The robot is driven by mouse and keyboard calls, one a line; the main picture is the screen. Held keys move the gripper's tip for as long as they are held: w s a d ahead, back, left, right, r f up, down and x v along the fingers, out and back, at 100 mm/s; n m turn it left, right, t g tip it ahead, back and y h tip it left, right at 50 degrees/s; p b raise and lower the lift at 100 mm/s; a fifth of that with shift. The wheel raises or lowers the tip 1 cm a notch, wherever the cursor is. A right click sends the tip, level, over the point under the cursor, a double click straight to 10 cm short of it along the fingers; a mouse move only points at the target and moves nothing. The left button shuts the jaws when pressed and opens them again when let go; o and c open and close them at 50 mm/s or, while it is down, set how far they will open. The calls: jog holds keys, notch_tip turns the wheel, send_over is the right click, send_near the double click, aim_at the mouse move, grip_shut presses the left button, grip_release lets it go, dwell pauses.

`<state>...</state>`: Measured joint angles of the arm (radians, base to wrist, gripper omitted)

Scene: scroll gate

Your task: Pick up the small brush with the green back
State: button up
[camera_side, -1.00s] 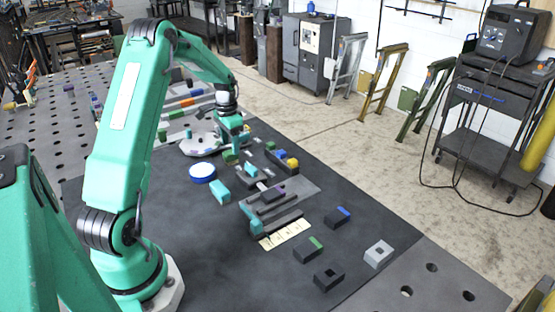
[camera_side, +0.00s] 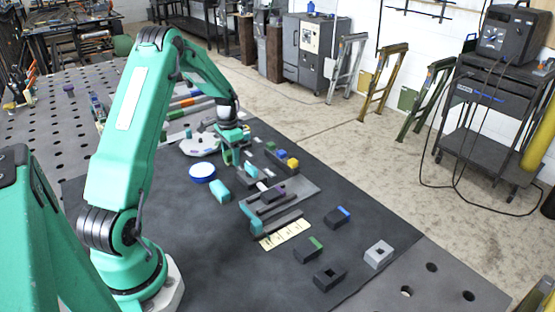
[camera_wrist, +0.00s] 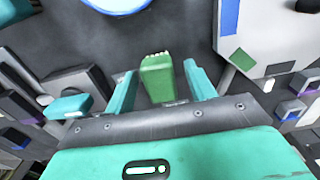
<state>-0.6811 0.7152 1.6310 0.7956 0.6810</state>
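A green brush (camera_wrist: 158,82) with a pale bristle row at its far end lies between the fingers of my gripper (camera_wrist: 160,70) in the wrist view. A gap shows on each side of it, so my gripper is open around it and not closed on it. In the side view my gripper (camera_side: 236,155) is low over the dark mat, close to the grey-white round plate. The brush is mostly hidden by the fingers there.
A blue-rimmed white disc (camera_side: 202,171) and a teal block (camera_side: 219,191) stand near my gripper. A grey fixture (camera_side: 272,200) with several small blocks lies to the right. Dark blocks (camera_side: 308,250) sit farther forward. Open mat lies front left.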

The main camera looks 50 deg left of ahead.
jog(key=c, duration=0.9)
jog(key=shift+r, duration=0.15)
jog(key=shift+r, duration=0.5)
notch_tip(320, 180, up, 3)
jog(key=shift+d+r, duration=0.15)
jog(key=d+r, duration=0.2)
jog(key=d, duration=0.1)
jog(key=w+d+r, duration=0.1)
jog(key=d+r, duration=0.1)
jog(key=d, duration=0.2)
jog(key=d+r, duration=0.2)
jog(key=d, duration=0.2)
jog(key=shift+w+d+r, duration=0.15)
jog(key=shift+w+r, duration=0.1)
jog(key=shift+w, duration=0.05)
